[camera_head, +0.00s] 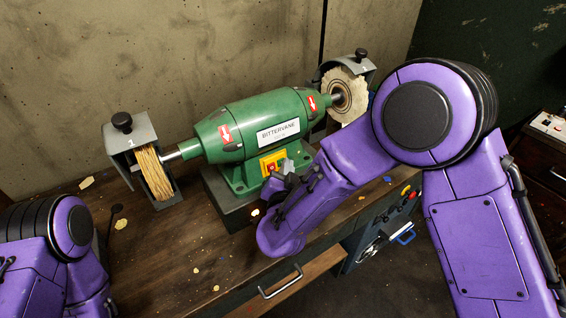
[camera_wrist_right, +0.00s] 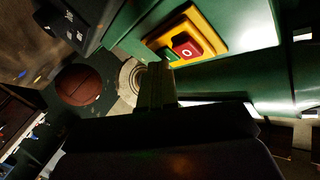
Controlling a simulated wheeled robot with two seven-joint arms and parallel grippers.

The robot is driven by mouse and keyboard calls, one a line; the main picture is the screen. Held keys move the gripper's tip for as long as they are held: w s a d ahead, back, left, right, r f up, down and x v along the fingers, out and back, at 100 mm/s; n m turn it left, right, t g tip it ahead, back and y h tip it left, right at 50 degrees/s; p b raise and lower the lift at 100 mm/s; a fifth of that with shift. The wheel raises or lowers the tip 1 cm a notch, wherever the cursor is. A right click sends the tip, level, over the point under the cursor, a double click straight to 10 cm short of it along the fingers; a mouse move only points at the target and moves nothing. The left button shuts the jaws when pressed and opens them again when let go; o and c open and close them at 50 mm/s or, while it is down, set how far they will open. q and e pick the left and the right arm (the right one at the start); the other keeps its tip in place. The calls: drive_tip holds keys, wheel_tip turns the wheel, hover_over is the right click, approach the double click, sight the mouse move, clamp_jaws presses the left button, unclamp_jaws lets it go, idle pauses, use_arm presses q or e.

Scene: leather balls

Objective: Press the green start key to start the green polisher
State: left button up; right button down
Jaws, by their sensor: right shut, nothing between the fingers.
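The green polisher (camera_head: 258,125) stands on a dark base on the wooden bench, with a wheel at each end. Its yellow switch plate (camera_head: 281,155) faces me and also shows in the wrist view (camera_wrist_right: 211,28). There the red key (camera_wrist_right: 187,49) is clear, and the green start key (camera_wrist_right: 167,54) is partly visible beside it. My right gripper (camera_head: 284,178) is shut and empty, right in front of the plate. In the wrist view its fingertips (camera_wrist_right: 157,68) lie close by the green key; I cannot tell whether they touch it. My left gripper is out of view.
The bench top (camera_head: 170,265) is clear at front left apart from small scraps. Guards cover the string wheel (camera_head: 152,173) and the cloth wheel (camera_head: 346,96). A concrete wall (camera_head: 200,45) stands behind. A round brown thing (camera_wrist_right: 80,84) shows in the wrist view.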

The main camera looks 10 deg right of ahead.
drive_tip(key=shift+s+d+r+p, duration=0.1)
drive_tip(key=shift+s+d+p, duration=0.1)
drive_tip(key=shift+s, duration=0.2)
drive_tip(key=shift+s+d+r+p, duration=0.1)
drive_tip(key=shift+s+p, duration=0.05)
drive_tip(key=shift+s, duration=0.2)
drive_tip(key=s, duration=0.1)
drive_tip(key=s+d+p, duration=0.1)
drive_tip(key=s, duration=0.1)
drive_tip(key=s+r+p, duration=0.1)
drive_tip(key=shift+s+d, duration=0.3)
idle(0.5)
